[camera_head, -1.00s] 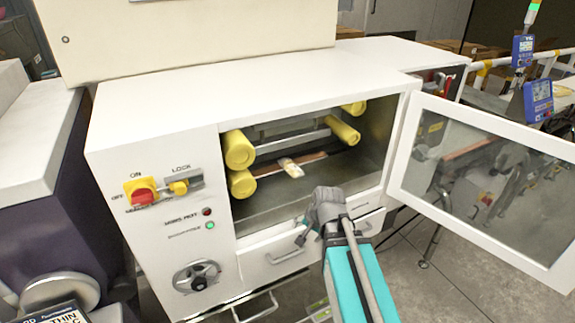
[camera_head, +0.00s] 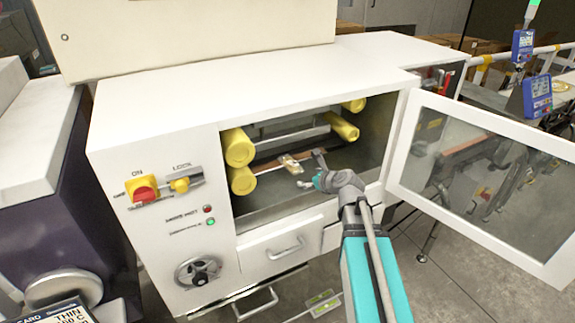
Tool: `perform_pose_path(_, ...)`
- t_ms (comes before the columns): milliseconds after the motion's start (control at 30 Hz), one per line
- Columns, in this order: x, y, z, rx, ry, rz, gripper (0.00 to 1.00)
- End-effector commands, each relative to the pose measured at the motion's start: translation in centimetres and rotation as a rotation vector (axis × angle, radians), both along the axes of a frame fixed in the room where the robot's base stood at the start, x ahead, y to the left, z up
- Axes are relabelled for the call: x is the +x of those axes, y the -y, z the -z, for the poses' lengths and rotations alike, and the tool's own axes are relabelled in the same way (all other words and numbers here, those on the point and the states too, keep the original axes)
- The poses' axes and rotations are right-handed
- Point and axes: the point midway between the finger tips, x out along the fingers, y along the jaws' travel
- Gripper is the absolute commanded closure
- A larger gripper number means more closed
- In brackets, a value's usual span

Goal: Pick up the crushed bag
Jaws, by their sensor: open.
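The crushed bag (camera_head: 289,163) is a small pale, yellowish packet. It lies inside the open machine compartment, at the dark and brown roller or belt between the yellow rollers. My gripper (camera_head: 309,171) reaches into the compartment from the front right. Its fingers are spread open, just right of and in front of the bag. No contact with the bag is clear at this size, and nothing is seen between the fingers.
Yellow rollers (camera_head: 239,148) stand at the compartment's left, with more at its right (camera_head: 342,127). The windowed door (camera_head: 481,178) hangs open to the right. A red rotary switch (camera_head: 143,193) and a handwheel (camera_head: 198,271) are on the front panel. A drawer (camera_head: 284,243) is below.

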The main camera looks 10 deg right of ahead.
Motion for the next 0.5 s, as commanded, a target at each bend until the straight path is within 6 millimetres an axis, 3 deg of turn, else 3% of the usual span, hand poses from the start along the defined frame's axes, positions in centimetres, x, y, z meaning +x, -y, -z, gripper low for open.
perform_pose_path(200, 0.9, 1.2, -1.2, 0.181, -0.004, 0.121, 0.0)
perform_pose_path(500, 1.0, 1.3, -1.4, 0.215, -0.005, 0.142, 0.0)
